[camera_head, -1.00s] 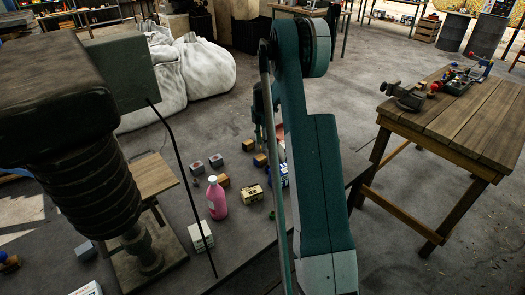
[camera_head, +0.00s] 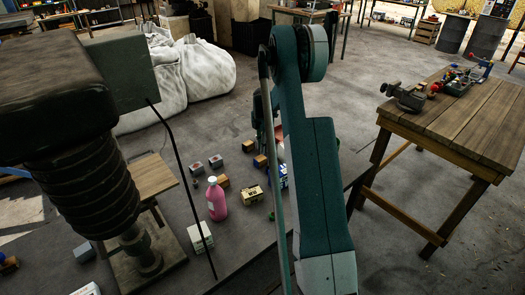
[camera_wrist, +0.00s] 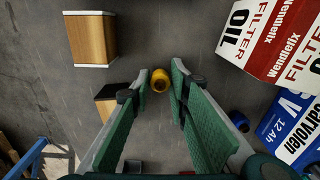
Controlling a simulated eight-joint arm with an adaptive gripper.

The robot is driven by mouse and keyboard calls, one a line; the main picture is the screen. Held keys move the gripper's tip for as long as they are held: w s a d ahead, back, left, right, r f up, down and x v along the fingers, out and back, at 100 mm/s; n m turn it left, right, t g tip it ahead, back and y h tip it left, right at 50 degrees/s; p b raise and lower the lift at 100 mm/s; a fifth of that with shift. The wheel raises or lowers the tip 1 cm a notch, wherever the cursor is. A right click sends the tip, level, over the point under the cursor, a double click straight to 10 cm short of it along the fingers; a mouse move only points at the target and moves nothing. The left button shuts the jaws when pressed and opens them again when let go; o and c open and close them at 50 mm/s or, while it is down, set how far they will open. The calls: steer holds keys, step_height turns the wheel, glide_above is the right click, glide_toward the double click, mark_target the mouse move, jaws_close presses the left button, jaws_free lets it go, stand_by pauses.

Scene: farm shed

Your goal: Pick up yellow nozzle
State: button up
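The yellow nozzle (camera_wrist: 160,80) is a small yellow ring-like piece with a dark hole, on the grey surface in the wrist view. My gripper (camera_wrist: 160,82) is open, with its two green pads either side of the nozzle in the picture. I cannot tell how far above the nozzle the fingertips are. In the head view my arm hides the nozzle, and only a little of my gripper (camera_head: 262,128) shows beside the arm.
An oil filter box (camera_wrist: 265,40) and a blue 12 Ah battery box (camera_wrist: 290,125) lie at the right in the wrist view. A wooden block (camera_wrist: 92,40) is at the left. A pink bottle (camera_head: 217,199) and several small boxes stand left of my arm.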

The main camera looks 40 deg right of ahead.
steer(key=shift+c, duration=1.2)
steer(key=shift+r, duration=0.15)
step_height(320, 180, up, 10)
steer(key=shift+f+p, duration=0.1)
steer(key=shift+p, duration=1)
